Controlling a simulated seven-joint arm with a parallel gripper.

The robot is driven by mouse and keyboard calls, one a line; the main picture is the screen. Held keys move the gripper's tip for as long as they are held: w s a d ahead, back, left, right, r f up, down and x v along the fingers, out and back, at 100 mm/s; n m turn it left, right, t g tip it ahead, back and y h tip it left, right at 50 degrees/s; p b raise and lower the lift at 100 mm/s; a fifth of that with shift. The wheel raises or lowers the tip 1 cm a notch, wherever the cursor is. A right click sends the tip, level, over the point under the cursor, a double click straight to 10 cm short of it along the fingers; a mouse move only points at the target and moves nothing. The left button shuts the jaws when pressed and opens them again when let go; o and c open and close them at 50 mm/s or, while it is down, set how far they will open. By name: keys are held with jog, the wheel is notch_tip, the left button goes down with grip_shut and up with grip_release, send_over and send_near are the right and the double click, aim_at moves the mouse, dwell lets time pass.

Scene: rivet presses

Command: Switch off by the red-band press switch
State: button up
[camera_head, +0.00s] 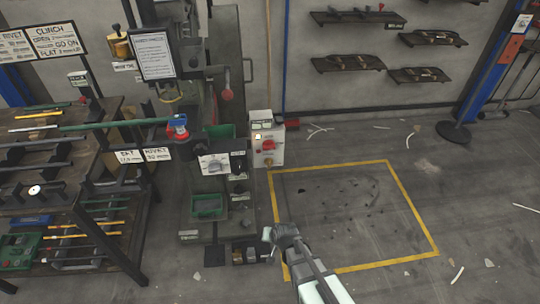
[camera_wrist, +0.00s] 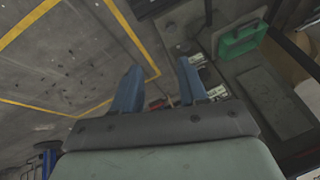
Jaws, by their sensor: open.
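The press has a lever with a red ball. My gripper (camera_head: 267,242) is in front of and below the switch box, apart from it. In the wrist view my gripper (camera_wrist: 160,88) shows two blue fingers spread apart with nothing between them. The switch is not clearly seen in the wrist view.
A workbench rack (camera_head: 75,180) with rods and tools stands at the left. A green bin (camera_head: 208,205) sits low on the press; a green tray (camera_wrist: 242,38) shows in the wrist view. Wall shelves (camera_head: 350,63) hang behind.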

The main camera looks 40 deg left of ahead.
jog(key=w+a+r+m+t+y, duration=0.5)
jog(key=w+a+r+m, duration=0.1)
jog(key=w+a+r, duration=0.2)
jog(key=m+t+y, duration=0.3)
jog(key=m+t, duration=0.3)
jog(key=m, duration=0.3)
send_near(269, 149)
jog(key=x, duration=0.8)
jog(key=shift+w+a, duration=0.1)
jog(key=shift+w, duration=0.15)
jog(key=shift+c, duration=0.2)
grip_shut()
